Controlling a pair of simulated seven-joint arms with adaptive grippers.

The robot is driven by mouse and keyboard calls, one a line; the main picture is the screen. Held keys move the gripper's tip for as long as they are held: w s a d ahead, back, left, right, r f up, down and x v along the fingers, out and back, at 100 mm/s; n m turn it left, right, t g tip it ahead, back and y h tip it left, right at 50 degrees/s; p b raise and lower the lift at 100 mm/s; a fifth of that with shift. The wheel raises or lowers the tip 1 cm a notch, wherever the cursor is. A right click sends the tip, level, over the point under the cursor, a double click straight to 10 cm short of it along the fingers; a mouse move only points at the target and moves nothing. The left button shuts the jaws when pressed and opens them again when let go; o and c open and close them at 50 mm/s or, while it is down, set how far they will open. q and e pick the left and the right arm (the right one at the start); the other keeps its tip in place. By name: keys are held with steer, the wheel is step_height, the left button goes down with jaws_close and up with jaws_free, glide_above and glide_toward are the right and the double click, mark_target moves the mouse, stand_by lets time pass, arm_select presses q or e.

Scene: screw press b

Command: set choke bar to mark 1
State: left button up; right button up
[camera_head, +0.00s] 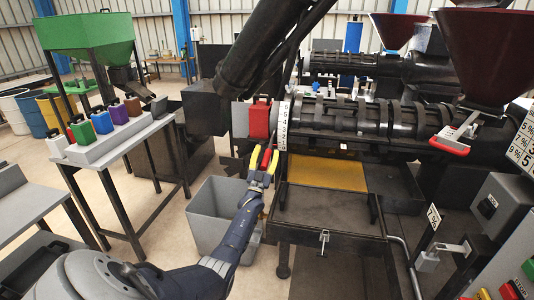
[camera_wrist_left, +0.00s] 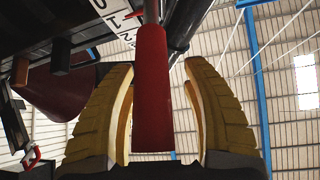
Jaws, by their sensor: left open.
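The choke bar shows in the left wrist view as a red grip (camera_wrist_left: 152,90) on a grey rod (camera_wrist_left: 151,12). In the head view a small part of the red grip (camera_head: 266,158) shows between the yellow fingers. My left gripper (camera_head: 264,160) is open, with one finger on each side of the grip. In the left wrist view its fingers (camera_wrist_left: 158,100) stand apart from the grip, with gaps on both sides. A white number plate (camera_head: 283,125) stands upright just above the gripper; which mark the bar is at cannot be told. My right gripper is not in view.
A red block-like container (camera_head: 259,120) is just behind the gripper. The black press barrel (camera_head: 350,115) runs to the right. A grey bin (camera_head: 207,212) stands below my left arm.

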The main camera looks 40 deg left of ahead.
arm_select(q)
steer(key=shift+a+r, duration=0.1)
steer(key=shift+r, duration=0.05)
steer(key=shift+s+f, duration=0.2)
steer(key=s+d, duration=0.4)
steer(key=s, duration=0.7)
steer(key=shift+s+d+f, duration=0.3)
steer(key=shift+s, duration=0.1)
